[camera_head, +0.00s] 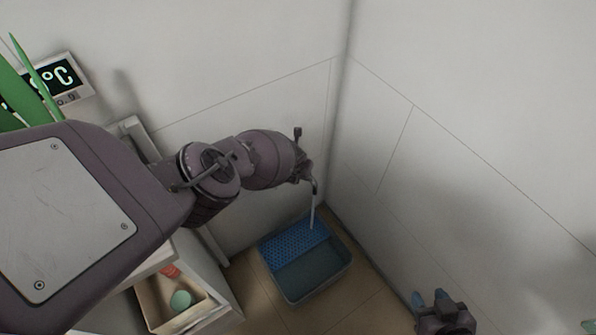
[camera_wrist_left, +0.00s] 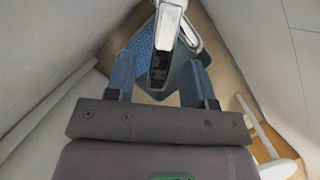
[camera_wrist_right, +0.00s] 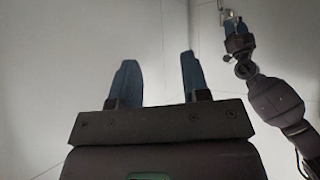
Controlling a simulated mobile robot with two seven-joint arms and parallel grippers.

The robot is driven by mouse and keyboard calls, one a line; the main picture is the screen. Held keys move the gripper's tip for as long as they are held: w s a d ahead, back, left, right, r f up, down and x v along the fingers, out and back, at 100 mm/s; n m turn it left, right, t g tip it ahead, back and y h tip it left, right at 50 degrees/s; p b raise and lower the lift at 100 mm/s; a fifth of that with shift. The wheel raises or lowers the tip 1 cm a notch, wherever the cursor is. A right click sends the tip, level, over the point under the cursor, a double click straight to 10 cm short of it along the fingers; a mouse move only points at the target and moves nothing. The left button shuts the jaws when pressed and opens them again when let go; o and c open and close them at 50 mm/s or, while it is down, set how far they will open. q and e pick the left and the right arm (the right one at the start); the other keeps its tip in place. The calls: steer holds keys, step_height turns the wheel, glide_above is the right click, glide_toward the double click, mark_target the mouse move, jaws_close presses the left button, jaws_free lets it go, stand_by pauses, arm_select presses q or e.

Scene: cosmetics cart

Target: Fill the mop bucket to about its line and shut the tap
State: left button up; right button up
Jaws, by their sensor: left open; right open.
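The mop bucket (camera_head: 322,290) stands on the floor in the wall corner, blue with a perforated strainer (camera_head: 294,244) over its far part. I cannot make out its water level or line. The tap's spout (camera_head: 314,184) is above it, with a thin pale strand below that looks like running water. In the left wrist view the chrome tap (camera_wrist_left: 166,28) lies between the spread blue fingers of my left gripper (camera_wrist_left: 158,62); contact is unclear. My right gripper (camera_head: 430,297) is open and empty, low at the right, apart from tap and bucket; its fingers show in the right wrist view (camera_wrist_right: 158,62).
An open box or drawer (camera_head: 150,311) with small pink and green items is left of the bucket. A °C display (camera_head: 62,78) and a green plant (camera_head: 18,90) are at upper left. Walls close in behind and right. A white rod (camera_wrist_left: 256,125) shows in the left wrist view.

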arm_select(q)
steer(key=shift+w+d+f, duration=0.1)
steer(key=shift+w+f, duration=0.1)
steer(key=shift+f, duration=0.2)
steer(key=shift+c, duration=0.3)
jaws_close()
